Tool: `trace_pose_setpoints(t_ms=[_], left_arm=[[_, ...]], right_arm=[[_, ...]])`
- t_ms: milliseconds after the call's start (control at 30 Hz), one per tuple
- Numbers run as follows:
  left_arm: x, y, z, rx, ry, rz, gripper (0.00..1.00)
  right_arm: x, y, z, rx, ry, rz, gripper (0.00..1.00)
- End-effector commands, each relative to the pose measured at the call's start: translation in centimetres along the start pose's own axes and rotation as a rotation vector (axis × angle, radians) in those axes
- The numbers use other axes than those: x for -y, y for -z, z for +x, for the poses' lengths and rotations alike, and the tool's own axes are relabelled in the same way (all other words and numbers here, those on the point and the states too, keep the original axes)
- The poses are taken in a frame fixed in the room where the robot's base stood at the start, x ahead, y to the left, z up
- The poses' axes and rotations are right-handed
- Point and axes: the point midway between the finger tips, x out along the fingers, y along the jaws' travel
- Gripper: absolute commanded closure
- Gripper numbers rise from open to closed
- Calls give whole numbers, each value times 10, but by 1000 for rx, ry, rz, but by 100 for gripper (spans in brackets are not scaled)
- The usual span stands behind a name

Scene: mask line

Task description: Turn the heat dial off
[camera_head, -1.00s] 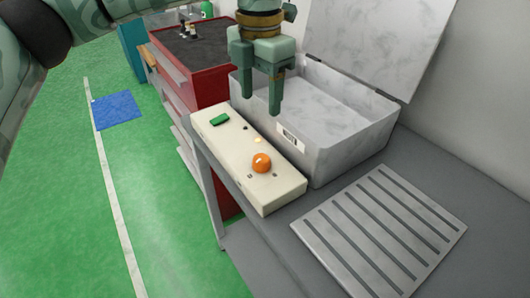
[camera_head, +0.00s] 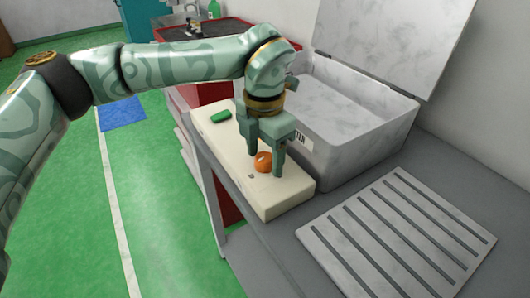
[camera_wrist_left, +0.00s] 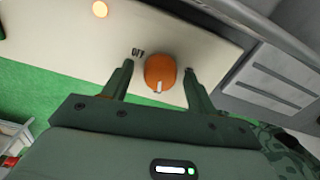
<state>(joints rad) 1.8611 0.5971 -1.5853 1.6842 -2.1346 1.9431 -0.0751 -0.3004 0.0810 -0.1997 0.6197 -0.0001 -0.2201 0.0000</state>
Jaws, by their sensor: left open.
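The orange heat dial (camera_head: 263,162) sits on top of the cream control box (camera_head: 285,197). My left gripper (camera_head: 265,165) is open, pointing down, with its fingers on either side of the dial. In the left wrist view the dial (camera_wrist_left: 160,72) lies between the two fingertips (camera_wrist_left: 159,72), with gaps on both sides. Its white mark points toward the gripper's palm, away from the printed OFF label (camera_wrist_left: 138,51), which is beside the left finger. A green switch (camera_head: 221,117) is at the box's far end. My right gripper is not in view.
A grey open-lidded bin (camera_head: 350,130) stands right behind the box. A slotted metal plate (camera_head: 398,235) lies on the grey bench (camera_head: 440,160). A red cabinet (camera_head: 186,97) is beyond, and a blue mat (camera_head: 122,113) lies on the green floor.

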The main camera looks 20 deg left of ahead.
Motion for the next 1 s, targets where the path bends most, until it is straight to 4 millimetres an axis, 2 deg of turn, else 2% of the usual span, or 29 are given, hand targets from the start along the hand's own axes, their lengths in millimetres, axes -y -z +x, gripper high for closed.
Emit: trace_pose_setpoints(t_ms=[67,233,633,1000], left_arm=[[0,0,0,0,0,0,42],[0,0,0,0,0,0,86],[0,0,-3,0,-1,48,86],[0,1,-8,1,-2,314,86]], right_arm=[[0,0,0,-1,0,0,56],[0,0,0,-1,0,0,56],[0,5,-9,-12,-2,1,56],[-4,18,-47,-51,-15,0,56]])
